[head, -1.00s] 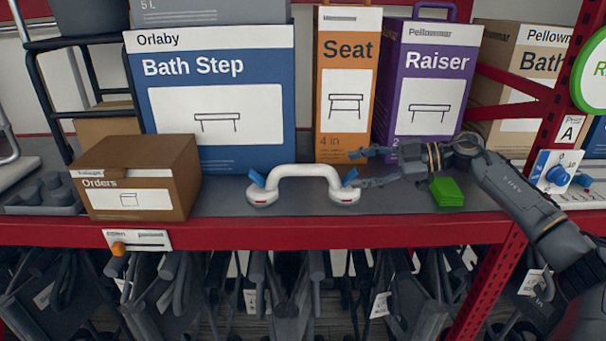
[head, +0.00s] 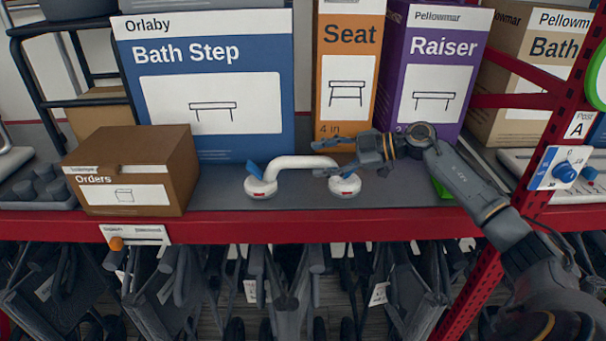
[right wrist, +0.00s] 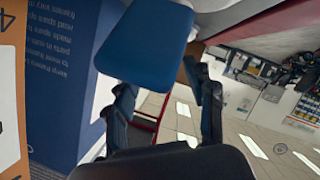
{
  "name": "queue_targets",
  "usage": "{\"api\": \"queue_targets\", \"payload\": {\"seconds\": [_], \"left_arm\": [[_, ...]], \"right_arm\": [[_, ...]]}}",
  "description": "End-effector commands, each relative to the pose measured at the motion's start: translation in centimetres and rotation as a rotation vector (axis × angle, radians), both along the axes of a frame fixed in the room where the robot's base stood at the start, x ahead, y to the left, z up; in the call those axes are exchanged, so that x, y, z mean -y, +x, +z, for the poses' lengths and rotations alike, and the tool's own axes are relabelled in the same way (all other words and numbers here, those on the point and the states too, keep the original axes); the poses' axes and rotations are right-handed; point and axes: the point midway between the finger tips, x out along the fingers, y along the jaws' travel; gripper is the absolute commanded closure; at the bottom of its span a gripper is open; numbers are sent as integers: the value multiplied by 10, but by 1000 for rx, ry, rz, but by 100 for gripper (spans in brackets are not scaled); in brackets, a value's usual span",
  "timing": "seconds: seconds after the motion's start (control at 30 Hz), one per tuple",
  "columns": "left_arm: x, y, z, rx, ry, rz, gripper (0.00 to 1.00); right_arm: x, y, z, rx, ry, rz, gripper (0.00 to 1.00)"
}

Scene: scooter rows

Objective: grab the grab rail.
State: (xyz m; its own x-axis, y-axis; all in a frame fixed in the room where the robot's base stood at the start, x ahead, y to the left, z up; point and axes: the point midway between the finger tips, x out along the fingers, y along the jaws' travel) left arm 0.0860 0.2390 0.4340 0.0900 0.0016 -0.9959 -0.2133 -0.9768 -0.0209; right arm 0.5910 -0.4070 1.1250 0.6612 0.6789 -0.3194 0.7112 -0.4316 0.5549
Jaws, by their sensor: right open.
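The white grab rail (head: 292,162) stands on the grey shelf, with a round suction foot at each end and a blue lever showing at its left foot. My right gripper (head: 320,159) reaches in from the right, open, at the rail's right end. Its fingers cover part of the handle's right bend and the right lever; I cannot tell whether they touch it. My left gripper is in neither current view.
A brown Orders box (head: 150,165) stands left of the rail. The blue Bath Step box (head: 215,140), orange Seat box (head: 345,85) and purple Raiser box (head: 430,75) stand behind. A green item (head: 441,188) is partly hidden by my arm. A red shelf edge (head: 270,230) runs in front.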

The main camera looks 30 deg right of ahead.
Motion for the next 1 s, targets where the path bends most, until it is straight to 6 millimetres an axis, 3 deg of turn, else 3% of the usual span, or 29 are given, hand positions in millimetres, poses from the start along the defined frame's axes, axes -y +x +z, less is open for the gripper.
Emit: {"api": "queue_targets", "payload": {"seconds": [0.17,0.33,0.57,0.6,0.87,1.0], "left_arm": [[5,11,19,18,-7,1,60],[7,7,23,12,-9,2,60],[6,1,21,2,-8,2,60],[6,0,21,1,-8,2,60],[5,-2,21,-2,-7,1,60],[5,-2,21,-2,-6,0,60]], "right_arm": [[-19,16,-6,2,6,2,46],[-30,28,-15,2,3,0,46],[-31,30,-18,1,1,0,46],[-31,30,-18,1,1,0,48],[-31,29,-18,0,1,1,100],[-31,30,-16,4,2,0,100]]}}
